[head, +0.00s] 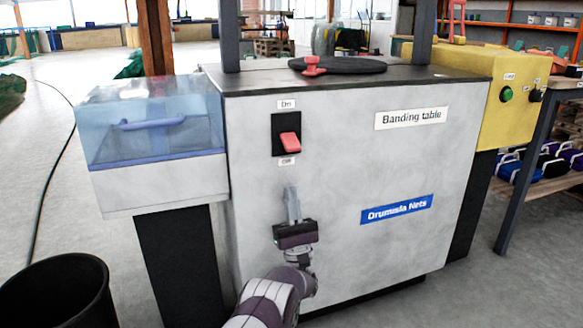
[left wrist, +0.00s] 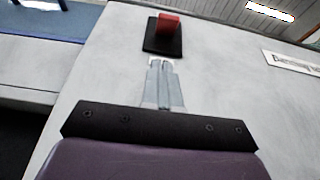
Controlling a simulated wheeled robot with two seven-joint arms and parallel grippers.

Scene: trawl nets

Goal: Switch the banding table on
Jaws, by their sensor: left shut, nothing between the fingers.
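The banding table (head: 340,190) is a grey cabinet with a dark top and a "Banding table" label (head: 411,118). On its front is a black switch plate with a red rocker (head: 290,143), with "On" above and "Off" below. The rocker's lower end, by "Off", appears to stick out. My left gripper (head: 291,190) is shut and empty, pointing up just below the switch and apart from it. In the left wrist view, the shut fingertips (left wrist: 161,62) lie below the red rocker (left wrist: 168,27) on its black plate. My right gripper is in neither view.
A clear-lidded box (head: 155,130) with a blue handle juts out left of the cabinet. A yellow box (head: 512,97) with a green button (head: 506,94) stands at the right. A black bin (head: 58,292) is at the lower left. The cabinet front around the switch is clear.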

